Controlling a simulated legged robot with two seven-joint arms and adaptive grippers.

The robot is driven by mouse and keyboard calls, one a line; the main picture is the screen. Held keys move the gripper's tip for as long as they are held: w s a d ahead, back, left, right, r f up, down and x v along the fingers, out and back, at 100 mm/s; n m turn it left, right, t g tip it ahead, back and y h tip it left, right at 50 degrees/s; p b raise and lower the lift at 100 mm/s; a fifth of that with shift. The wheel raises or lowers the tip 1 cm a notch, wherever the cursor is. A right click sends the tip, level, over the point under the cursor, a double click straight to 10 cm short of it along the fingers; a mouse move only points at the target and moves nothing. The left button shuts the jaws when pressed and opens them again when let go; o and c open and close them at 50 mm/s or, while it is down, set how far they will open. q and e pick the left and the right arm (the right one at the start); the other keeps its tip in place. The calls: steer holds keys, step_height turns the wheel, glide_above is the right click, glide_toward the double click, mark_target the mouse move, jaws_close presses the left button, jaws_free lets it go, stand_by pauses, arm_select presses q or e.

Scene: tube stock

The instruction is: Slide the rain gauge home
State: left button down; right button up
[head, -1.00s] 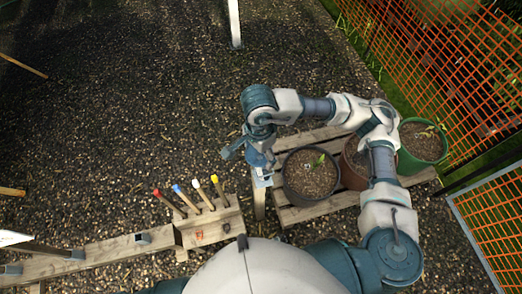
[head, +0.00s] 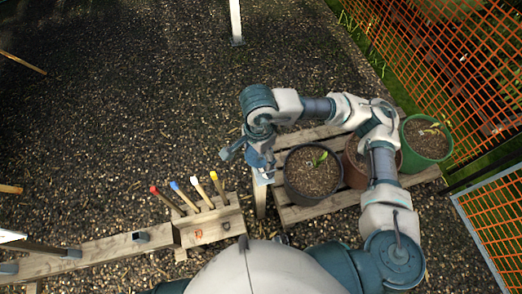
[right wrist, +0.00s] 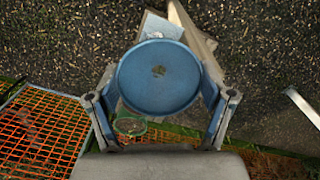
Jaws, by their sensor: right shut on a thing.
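My right gripper (head: 258,160) hangs at the top of a wooden post (head: 260,200) in the head view, beside the pallet. In the right wrist view its two fingers (right wrist: 160,92) are shut on the sides of a round blue piece, seen end-on, which I take to be the rain gauge (right wrist: 158,76). A pale metal bracket (right wrist: 160,27) shows just beyond it on the post; it also shows in the head view (head: 263,178). The gauge hides the rest of the bracket, so I cannot tell whether it sits inside. My left gripper is out of view.
Potted seedlings, in a black pot (head: 290,187), a brown pot and a green pot (head: 410,150), stand on a wooden pallet (head: 335,208). A wooden block (head: 212,226) holds several colour-tipped stakes at lower left. Orange mesh fencing (head: 450,60) bounds the right. Gravel lies open behind.

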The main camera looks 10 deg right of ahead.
steer(key=shift+a, duration=0.15)
steer(key=o, duration=1.5)
steer(key=shift+c, duration=0.2)
steer(key=shift+o, duration=1)
steer(key=shift+a, duration=0.2)
step_height(320, 180, up, 12)
steer(key=shift+w+a, duration=0.2)
